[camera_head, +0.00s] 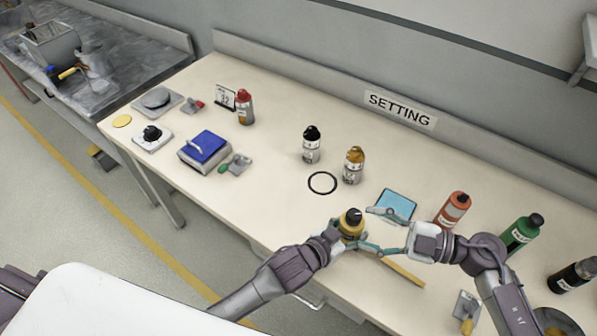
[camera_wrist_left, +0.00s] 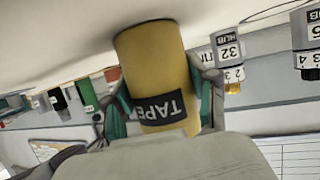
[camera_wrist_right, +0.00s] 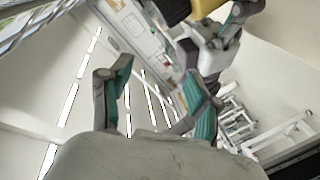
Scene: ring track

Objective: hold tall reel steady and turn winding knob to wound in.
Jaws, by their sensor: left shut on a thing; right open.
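The tall reel (camera_head: 351,225) is a yellow cylinder with a dark knob (camera_head: 353,213) at its top, standing near the front of the table. In the left wrist view the reel (camera_wrist_left: 155,70) carries a black TAPE label and sits between the fingers. My left gripper (camera_head: 343,233) is shut on the reel's body. My right gripper (camera_head: 364,229) is open and empty, reaching in from the right with its fingers spread beside the reel. In the right wrist view, nothing is held between the fingers of this gripper (camera_wrist_right: 160,100), and the reel's yellow body (camera_wrist_right: 206,7) shows at the top.
A blue square pad (camera_head: 396,204) lies just behind my right gripper. Red-orange (camera_head: 452,210) and green (camera_head: 522,232) bottles are near my right arm.

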